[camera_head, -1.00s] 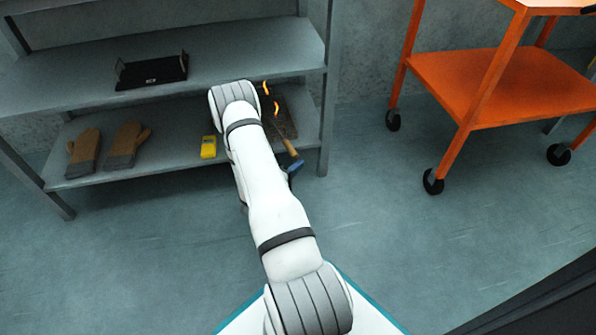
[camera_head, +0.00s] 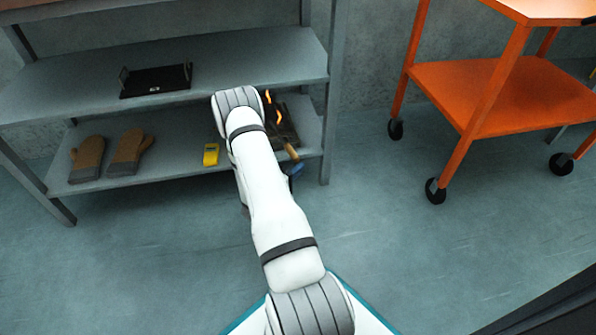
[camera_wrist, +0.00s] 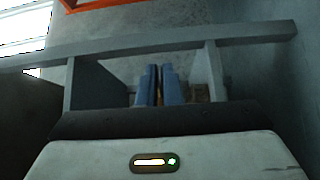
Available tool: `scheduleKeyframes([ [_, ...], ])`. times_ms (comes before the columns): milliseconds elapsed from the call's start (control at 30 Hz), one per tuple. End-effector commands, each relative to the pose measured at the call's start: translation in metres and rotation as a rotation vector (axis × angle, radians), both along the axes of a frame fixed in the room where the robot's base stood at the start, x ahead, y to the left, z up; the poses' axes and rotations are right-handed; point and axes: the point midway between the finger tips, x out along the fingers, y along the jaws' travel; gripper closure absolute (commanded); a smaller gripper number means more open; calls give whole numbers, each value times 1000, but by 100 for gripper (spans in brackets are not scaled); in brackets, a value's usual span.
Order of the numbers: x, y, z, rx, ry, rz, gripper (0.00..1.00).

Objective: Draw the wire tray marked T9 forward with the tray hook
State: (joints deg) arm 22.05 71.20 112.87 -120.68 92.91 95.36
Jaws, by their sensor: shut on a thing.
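My gripper (camera_head: 294,170) is at the front edge of the lower shelf, mostly hidden behind my arm. Its blue jaws also show close together in the wrist view (camera_wrist: 159,86). It is shut on the tray hook, whose wooden handle (camera_head: 291,152) sticks out above the jaws. The hook's far end is hard to make out. A dark, flat tray (camera_head: 290,132) lies on the right of the lower shelf, partly behind my arm, with orange curved pieces over it. A black tray (camera_head: 175,78) with a small pale label sits on the upper shelf. I cannot read any T9 mark.
Two brown gloves (camera_head: 88,158) and a yellow device (camera_head: 211,154) lie on the lower shelf (camera_head: 185,165). The shelf's right post (camera_head: 330,110) stands close to the tray. An orange cart (camera_head: 500,90) stands at the right. The floor between is clear.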

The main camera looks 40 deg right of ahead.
Motion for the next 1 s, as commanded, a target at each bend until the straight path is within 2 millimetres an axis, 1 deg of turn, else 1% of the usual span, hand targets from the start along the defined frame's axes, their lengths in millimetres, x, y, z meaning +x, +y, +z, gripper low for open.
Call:
scheduleKeyframes([
  [33, 0, 0, 5, -1, -1, 0, 100],
  [1000, 0, 0, 53, 0, 0, 0, 100],
])
